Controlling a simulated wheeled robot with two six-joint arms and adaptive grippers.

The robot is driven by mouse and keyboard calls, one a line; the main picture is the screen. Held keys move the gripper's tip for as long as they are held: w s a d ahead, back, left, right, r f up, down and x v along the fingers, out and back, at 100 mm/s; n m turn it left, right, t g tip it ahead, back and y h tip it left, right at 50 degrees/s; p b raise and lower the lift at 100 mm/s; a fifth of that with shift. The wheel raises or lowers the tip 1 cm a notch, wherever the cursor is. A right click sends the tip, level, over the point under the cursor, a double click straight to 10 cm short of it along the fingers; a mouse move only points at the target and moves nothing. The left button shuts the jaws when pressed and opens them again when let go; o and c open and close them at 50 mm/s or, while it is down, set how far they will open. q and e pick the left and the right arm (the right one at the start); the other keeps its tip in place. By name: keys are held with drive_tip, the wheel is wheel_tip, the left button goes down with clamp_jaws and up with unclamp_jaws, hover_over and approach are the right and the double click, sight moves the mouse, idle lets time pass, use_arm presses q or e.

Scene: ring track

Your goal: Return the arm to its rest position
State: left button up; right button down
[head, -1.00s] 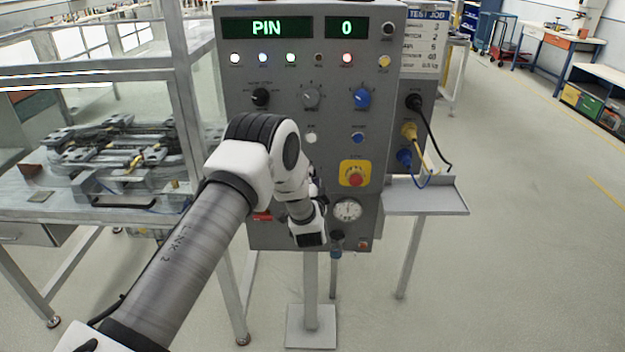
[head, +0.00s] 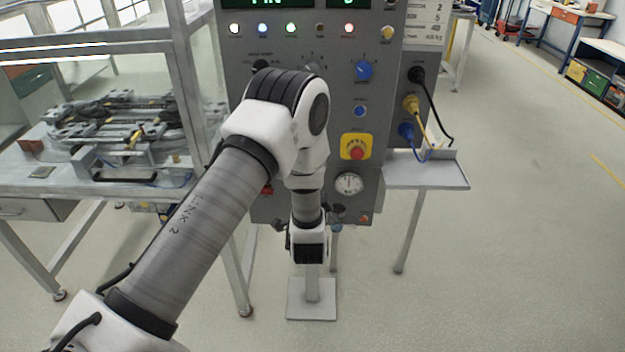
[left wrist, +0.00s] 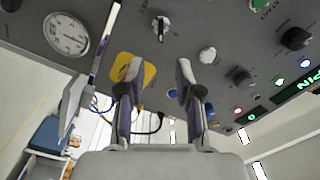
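My left arm (head: 200,230) comes in from the lower left in the head view, bent at the elbow, with the forearm hanging down in front of the grey control panel (head: 435,22). Its wrist end (head: 308,245) is below the panel's lower edge. The fingers cannot be made out there. In the left wrist view my left gripper (left wrist: 157,75) has its two fingers apart with nothing between them, and the panel (left wrist: 215,22) is beyond them. My right gripper is in neither view.
The panel carries a red stop button (head: 356,153), a blue knob (head: 364,71) and a round gauge (head: 348,184). A small shelf (head: 445,176) stands to its right. A framed bench (head: 60,182) with metal parts is at left.

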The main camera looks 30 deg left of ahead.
use_arm(q)
drive_tip(key=shift+f, duration=0.1)
idle(0.3)
drive_tip(key=s+d+f+g+h, duration=0.3)
drive_tip(key=s+d+f, duration=0.1)
drive_tip(key=s+f, duration=0.5)
drive_tip(key=s+d+f+g+h, duration=0.35)
drive_tip(key=s+f, duration=0.45)
drive_tip(key=f, duration=0.3)
drive_tip(key=s+d+f+n+g+h, duration=0.1)
drive_tip(key=s+d+f+n+g, duration=0.1)
drive_tip(key=s, duration=0.8)
drive_tip(key=s+d+f+n+g+h, duration=0.1)
drive_tip(key=s+d+n+g+h, duration=0.1)
drive_tip(key=s+g, duration=0.5)
drive_tip(key=s+d+n, duration=0.1)
drive_tip(key=s+n, duration=0.1)
drive_tip(key=shift+s+d+f, duration=0.25)
drive_tip(key=shift+s+f, duration=0.1)
drive_tip(key=shift+f, duration=0.05)
